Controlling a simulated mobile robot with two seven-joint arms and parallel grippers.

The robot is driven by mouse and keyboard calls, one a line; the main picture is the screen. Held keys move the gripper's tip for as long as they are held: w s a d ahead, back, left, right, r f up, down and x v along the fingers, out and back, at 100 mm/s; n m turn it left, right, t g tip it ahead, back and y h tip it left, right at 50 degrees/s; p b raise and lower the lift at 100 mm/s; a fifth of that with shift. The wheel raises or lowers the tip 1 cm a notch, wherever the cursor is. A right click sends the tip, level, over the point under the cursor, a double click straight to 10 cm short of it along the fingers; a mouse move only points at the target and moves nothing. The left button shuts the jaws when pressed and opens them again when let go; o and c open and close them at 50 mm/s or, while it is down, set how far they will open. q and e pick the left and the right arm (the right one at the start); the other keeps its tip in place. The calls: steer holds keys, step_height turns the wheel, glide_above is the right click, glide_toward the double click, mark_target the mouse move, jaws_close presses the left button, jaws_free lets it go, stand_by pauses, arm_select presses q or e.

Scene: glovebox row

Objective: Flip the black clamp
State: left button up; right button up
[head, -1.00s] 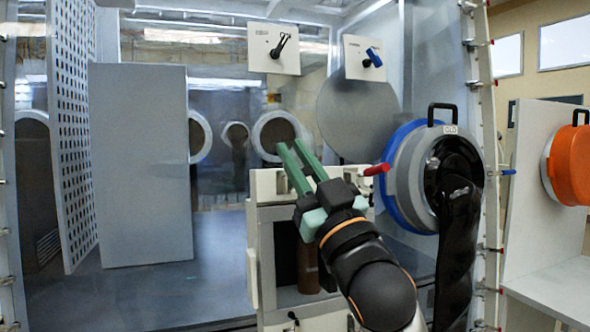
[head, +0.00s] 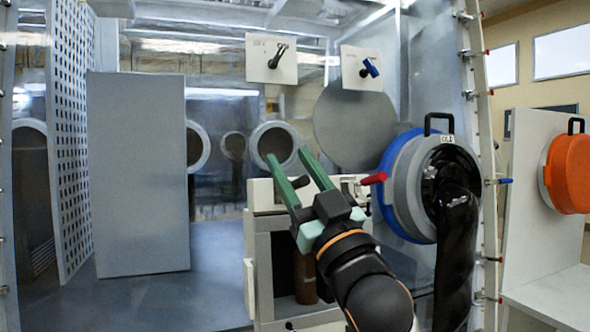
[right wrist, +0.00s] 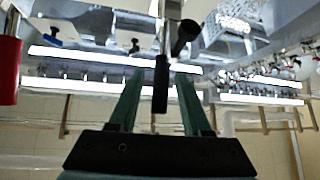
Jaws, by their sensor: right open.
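A black clamp handle (right wrist: 161,88) hangs upright in the right wrist view, with a metal bar above it and a dark knob (right wrist: 186,36) beside it. It shows between the two green fingers of my right gripper (right wrist: 160,74), which are spread; I see no finger closed on it, and its depth is hard to judge. In the head view my right gripper (head: 287,155) is open in front of the white-topped cabinet (head: 262,212). My left gripper is not in view.
A red handle (head: 373,179) sticks out right of my gripper, and also shows in the right wrist view (right wrist: 8,70). Black (head: 277,57) and blue (head: 370,68) levers sit on white plates behind. A round blue-grey port (head: 401,188) stands to the right.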

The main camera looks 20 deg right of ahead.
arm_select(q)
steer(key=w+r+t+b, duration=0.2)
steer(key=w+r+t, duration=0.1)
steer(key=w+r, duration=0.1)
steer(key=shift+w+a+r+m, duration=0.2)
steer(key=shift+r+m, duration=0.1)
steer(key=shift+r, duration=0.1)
arm_select(e)
steer(key=v, duration=1.2)
steer(key=shift+s+f, duration=0.2)
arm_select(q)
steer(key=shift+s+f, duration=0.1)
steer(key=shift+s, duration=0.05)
